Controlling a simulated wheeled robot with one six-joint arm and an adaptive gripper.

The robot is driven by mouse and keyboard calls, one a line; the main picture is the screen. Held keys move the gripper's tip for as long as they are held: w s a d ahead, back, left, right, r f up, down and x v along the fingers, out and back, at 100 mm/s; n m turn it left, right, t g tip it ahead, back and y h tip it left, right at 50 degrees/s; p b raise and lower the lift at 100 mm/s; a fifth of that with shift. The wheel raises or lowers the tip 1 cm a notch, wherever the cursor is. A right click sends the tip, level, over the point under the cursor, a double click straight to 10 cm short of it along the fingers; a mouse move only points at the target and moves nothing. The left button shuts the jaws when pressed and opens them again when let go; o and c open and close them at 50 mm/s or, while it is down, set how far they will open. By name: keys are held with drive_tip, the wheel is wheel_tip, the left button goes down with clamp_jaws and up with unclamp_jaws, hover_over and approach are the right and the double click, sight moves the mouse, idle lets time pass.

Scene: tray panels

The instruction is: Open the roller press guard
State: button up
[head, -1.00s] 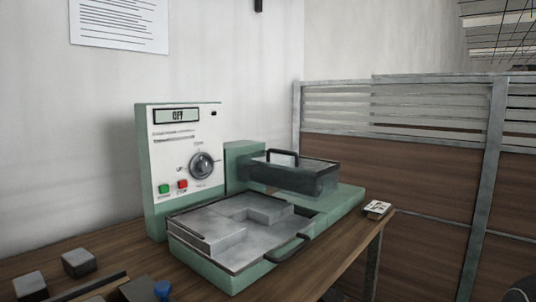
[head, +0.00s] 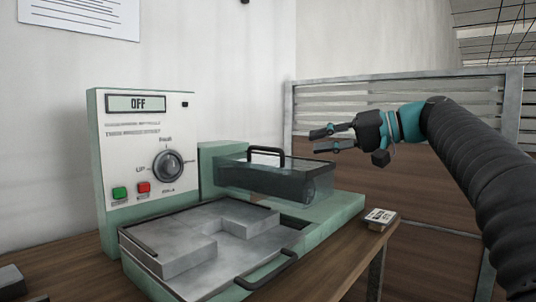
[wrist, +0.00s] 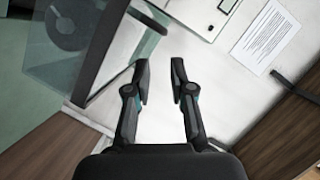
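The roller press guard (head: 290,188) is a dark see-through box cover with a black handle (head: 267,150) on top. It sits down over the roller area at the right of the green press (head: 222,163). My gripper (head: 318,141) is open and empty, above and to the right of the guard, with its fingers pointing left toward the handle but apart from it. In the wrist view my two fingers (wrist: 159,75) are spread with a gap, and the clear guard (wrist: 90,45) shows at upper left.
The press's control panel (head: 150,150) reads OFF and has a dial, a green button and a red button. A grey tray (head: 128,237) with a front handle (head: 266,270) lies before it. A small white box (head: 381,217) stands near the table's right edge. A partition (head: 400,90) stands behind.

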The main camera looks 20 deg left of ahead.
sight(271, 148)
drive_tip(key=shift+w+a+r, duration=0.1)
drive_tip(key=shift+w+a, duration=0.1)
drive_tip(key=shift+a, duration=0.3)
drive_tip(key=x, duration=1.3)
drive_tip(key=shift+s+a, duration=0.15)
drive_tip(key=shift+a, duration=0.05)
clamp_jaws()
